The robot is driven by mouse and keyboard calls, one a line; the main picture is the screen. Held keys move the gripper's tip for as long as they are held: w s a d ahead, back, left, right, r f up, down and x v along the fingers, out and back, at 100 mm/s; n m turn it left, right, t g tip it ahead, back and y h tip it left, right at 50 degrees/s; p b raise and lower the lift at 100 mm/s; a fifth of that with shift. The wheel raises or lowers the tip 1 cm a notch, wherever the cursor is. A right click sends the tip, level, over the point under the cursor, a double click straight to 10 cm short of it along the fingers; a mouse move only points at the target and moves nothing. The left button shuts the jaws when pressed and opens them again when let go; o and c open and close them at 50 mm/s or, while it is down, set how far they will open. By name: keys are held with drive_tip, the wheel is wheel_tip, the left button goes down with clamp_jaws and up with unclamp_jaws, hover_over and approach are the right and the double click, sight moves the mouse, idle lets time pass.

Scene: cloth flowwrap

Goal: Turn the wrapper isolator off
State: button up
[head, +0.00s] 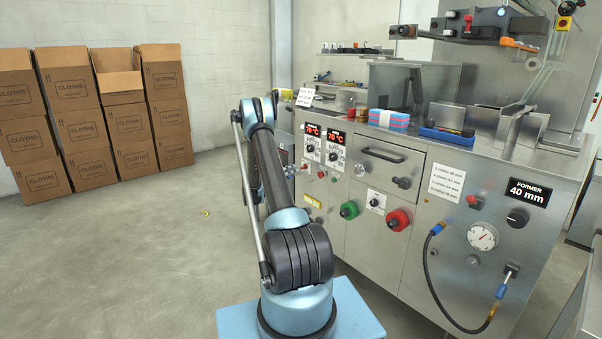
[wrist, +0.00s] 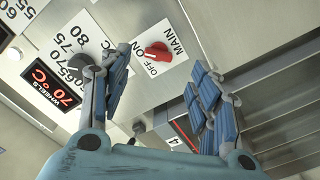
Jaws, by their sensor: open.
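In the wrist view, a red rotary switch (wrist: 157,50) sits on a white plate marked MAIN, with ON and OFF labels. Its handle appears to point toward the ON label. My gripper (wrist: 160,78) is open, with one blue-padded finger on each side of the view. The switch shows beyond the gap between the fingertips, apart from them, with nothing held. In the head view, my arm stands in front of the left part of the steel machine (head: 405,235).
A WHEELS display (wrist: 52,82) reading 70 °C and a black dial (wrist: 88,66) are left of the switch, the dial close to the left finger. The machine front also carries a green knob (head: 349,210) and a red knob (head: 397,220).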

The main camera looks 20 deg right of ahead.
sight(302, 168)
drive_tip(key=x, duration=0.8)
drive_tip(key=shift+c, duration=0.3)
drive_tip(key=shift+a, duration=0.1)
drive_tip(key=c, duration=1)
